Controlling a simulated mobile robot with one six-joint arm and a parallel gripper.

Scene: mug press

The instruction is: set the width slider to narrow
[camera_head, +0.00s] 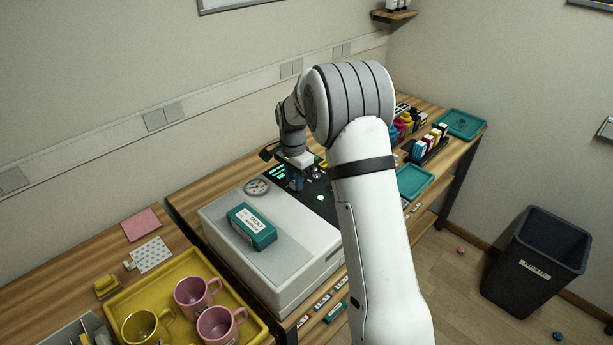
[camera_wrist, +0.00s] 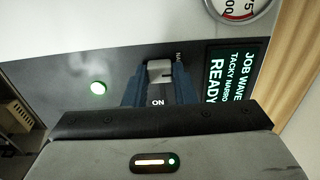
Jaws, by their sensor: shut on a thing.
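The mug press (camera_head: 222,222) is a pale machine with a dark control panel on the wooden bench. My gripper (camera_head: 296,183) reaches down over that panel. In the wrist view, the blue fingers of my gripper (camera_wrist: 159,84) are shut on a pale grey slider knob (camera_wrist: 160,71), one finger on each side. Beside the knob is lettering starting "NA", partly hidden by a finger; "ON" shows between the fingers. The display (camera_wrist: 230,75) reads "JOB WAVE", "TACKY NARRO" and "READY", cut off at the gripper body. The rest of the slider's track is hidden.
A round gauge (camera_head: 257,187) and a teal box (camera_head: 252,227) are on top of the press. A green-lit button (camera_wrist: 97,88) lies left of the fingers. A yellow tray (camera_head: 183,274) with mugs stands front left. Ink bottles and teal trays are to the right.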

